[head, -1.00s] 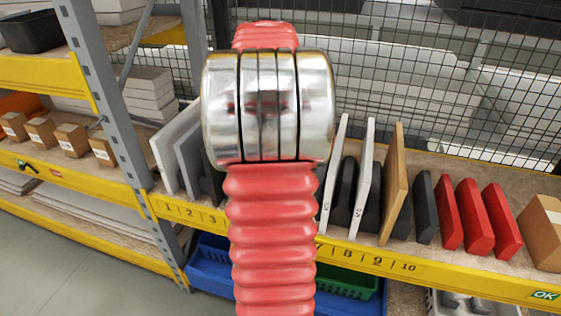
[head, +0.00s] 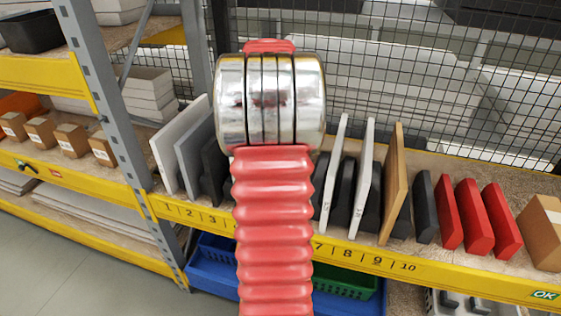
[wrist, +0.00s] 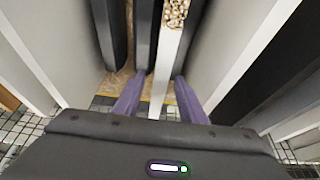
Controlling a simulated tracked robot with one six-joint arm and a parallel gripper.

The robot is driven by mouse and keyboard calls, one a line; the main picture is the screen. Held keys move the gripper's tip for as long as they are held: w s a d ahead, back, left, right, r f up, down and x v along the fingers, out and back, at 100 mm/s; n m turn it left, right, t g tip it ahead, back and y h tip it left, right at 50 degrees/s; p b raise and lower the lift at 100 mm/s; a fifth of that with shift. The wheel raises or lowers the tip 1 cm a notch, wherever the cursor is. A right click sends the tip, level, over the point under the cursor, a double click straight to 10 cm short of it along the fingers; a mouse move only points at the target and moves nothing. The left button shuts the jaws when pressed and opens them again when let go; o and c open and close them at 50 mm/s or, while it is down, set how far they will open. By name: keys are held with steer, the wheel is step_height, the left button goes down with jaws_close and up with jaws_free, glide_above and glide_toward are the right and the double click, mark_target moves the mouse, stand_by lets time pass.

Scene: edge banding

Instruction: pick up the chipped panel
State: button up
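In the wrist view a white-edged panel with a chipped upper end, its rough tan core showing (wrist: 175,14), stands on edge between dark dividers. My gripper (wrist: 161,78) has two purple fingers, spread apart, one on each side of this panel's white edge. Gaps show between the fingers and the edge, so the gripper is open and not closed on it. In the head view my arm covers the gripper and the middle slots, and I cannot pick out the chip there.
Dark dividers (wrist: 145,35) stand close beside the panel. White panels (head: 334,172) and a wooden panel (head: 393,185) stand to the right on the numbered shelf (head: 340,252). Grey panels (head: 190,150) stand to the left. Red blocks (head: 475,215) are farther right. Wire mesh (head: 440,95) closes the back.

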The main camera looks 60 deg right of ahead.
steer(key=shift+d+f, duration=0.25)
steer(key=shift+f, duration=0.3)
steer(key=shift+c, duration=0.7)
jaws_close()
stand_by(0.6)
steer(key=shift+r, duration=0.1)
